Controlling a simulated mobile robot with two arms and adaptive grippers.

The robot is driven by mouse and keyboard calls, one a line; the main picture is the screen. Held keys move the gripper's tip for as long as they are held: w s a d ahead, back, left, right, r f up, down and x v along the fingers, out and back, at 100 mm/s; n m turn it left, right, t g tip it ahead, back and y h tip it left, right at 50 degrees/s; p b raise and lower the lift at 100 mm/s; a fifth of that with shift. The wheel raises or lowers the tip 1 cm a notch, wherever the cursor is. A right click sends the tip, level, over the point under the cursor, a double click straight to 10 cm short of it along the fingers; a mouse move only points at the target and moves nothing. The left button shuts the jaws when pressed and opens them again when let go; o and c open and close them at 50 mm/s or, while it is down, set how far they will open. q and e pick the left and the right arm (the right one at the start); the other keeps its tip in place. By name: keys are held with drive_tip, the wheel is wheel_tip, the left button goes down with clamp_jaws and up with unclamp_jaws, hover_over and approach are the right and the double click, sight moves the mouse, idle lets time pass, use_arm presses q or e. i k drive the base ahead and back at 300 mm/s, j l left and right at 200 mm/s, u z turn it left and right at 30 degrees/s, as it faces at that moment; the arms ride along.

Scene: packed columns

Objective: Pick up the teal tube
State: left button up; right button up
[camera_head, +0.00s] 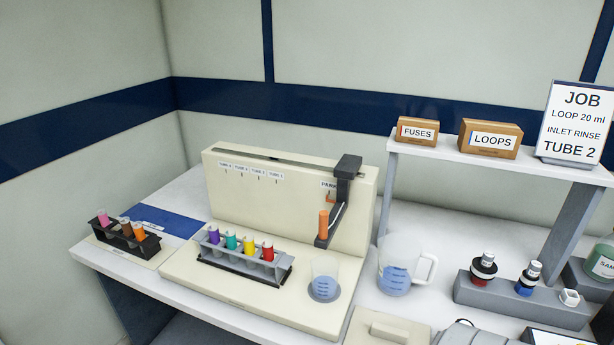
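The teal tube (231,242) stands upright in a dark grey rack (243,270) on the cream base of the instrument. It is second from the left, between a purple tube (214,236) and a yellow tube (249,247). A red tube (267,251) stands at the right end of the same rack. The lower part of the teal tube is partly hidden by the rack. Neither of my grippers is in view.
A small beaker (324,279) and a jug (399,266) stand further right. Another rack (122,240) with tubes is at left. A shelf (450,152) holds boxes and a job sign (577,125).

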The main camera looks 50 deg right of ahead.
sight(229, 233)
drive_tip(key=z, duration=1.6)
drive_tip(key=j+u, duration=0.1)
drive_tip(key=j, duration=0.6)
drive_tip(key=i+j+u, duration=0.1)
drive_tip(key=j, duration=0.55)
drive_tip(key=i, duration=0.05)
